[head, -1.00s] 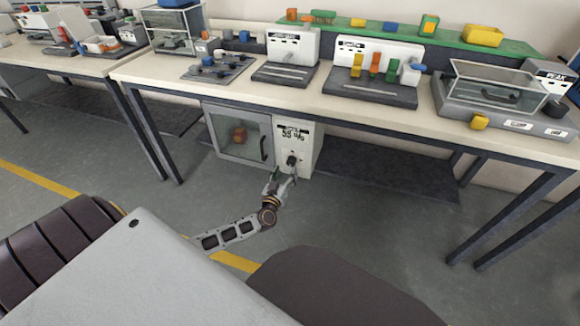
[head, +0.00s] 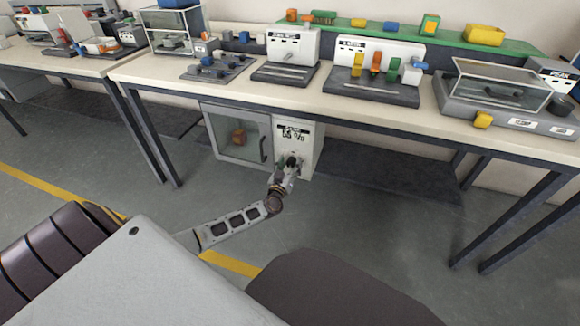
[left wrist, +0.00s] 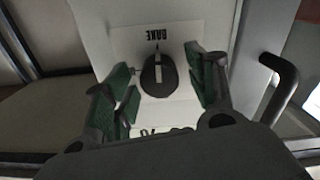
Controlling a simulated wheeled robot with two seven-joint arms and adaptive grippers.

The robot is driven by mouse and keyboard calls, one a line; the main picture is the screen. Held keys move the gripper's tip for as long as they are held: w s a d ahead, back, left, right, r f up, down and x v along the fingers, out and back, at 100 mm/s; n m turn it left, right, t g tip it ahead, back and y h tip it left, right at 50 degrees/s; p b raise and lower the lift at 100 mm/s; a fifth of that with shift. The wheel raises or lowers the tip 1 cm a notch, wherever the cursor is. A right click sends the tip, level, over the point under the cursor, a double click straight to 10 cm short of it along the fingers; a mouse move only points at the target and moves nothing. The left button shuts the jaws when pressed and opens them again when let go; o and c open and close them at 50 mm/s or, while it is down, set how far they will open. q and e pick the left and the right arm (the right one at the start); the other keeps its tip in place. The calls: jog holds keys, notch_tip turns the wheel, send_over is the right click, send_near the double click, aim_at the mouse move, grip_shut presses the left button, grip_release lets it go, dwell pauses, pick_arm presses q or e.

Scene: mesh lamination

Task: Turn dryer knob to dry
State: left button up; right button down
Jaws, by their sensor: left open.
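Another label below the knob is mostly hidden. My left gripper (head: 289,168) is at the panel in the head view, partly covering the knob. In the left wrist view its green-padded fingers (left wrist: 160,88) are open on both sides of the knob, with gaps visible. My right gripper is not in view.
The dryer's glass door (head: 237,133), with an orange item inside, is beside the panel, and its dark handle (left wrist: 283,90) is close to my fingers in the left wrist view. The bench top (head: 225,92) is above.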

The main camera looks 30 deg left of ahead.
pick_arm(q)
jog(key=c, duration=1)
jog(key=shift+n, duration=0.3)
jog(key=shift+c, duration=0.2)
